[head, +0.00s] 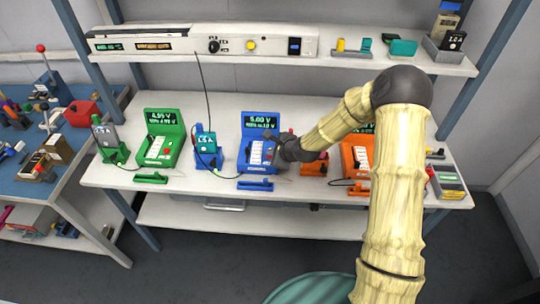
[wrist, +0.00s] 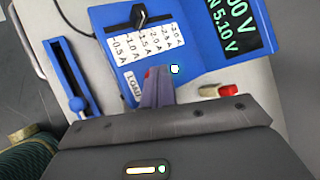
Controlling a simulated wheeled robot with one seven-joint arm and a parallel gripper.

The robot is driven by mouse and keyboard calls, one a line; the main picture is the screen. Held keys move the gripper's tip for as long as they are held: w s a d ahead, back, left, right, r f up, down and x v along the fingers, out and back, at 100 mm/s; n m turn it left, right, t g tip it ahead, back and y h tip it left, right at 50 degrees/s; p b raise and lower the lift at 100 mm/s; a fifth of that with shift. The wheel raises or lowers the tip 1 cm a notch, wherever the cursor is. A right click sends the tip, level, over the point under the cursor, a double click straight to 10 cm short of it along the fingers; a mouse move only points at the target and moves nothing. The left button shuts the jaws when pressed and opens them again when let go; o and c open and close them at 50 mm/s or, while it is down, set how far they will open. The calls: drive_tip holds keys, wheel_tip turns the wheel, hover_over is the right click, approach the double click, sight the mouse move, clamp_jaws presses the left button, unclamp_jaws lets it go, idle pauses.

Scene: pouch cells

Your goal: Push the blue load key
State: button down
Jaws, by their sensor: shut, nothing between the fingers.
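The blue tester (head: 259,171) stands at the middle of the bench; its screen reads 5.00 V. In the wrist view its blue panel (wrist: 112,22) carries a black knob, a column of current labels and a LOAD label (wrist: 131,86). A small red patch (wrist: 147,73) beside that label may be the load key, mostly hidden by my fingers. My gripper (wrist: 158,72) is shut and empty, its tips over the panel beside the LOAD label. I cannot tell whether they touch the key. In the head view my gripper (head: 281,151) is at the tester's right side, its tips hidden.
A green tester (head: 160,140) stands left, and an orange tester (head: 357,150) stands right, partly behind my arm. A blue holder (head: 206,150) is between the green and blue testers. A blue bar with a lever (wrist: 68,80) lies before the blue tester.

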drive_tip(key=shift+r+p, duration=0.5)
drive_tip(key=shift+r, duration=0.05)
wheel_tip(320, 180, up, 6)
drive_tip(key=p, duration=0.4)
drive_tip(key=shift+p, duration=0.3)
drive_tip(key=shift+d, duration=0.1)
idle(0.4)
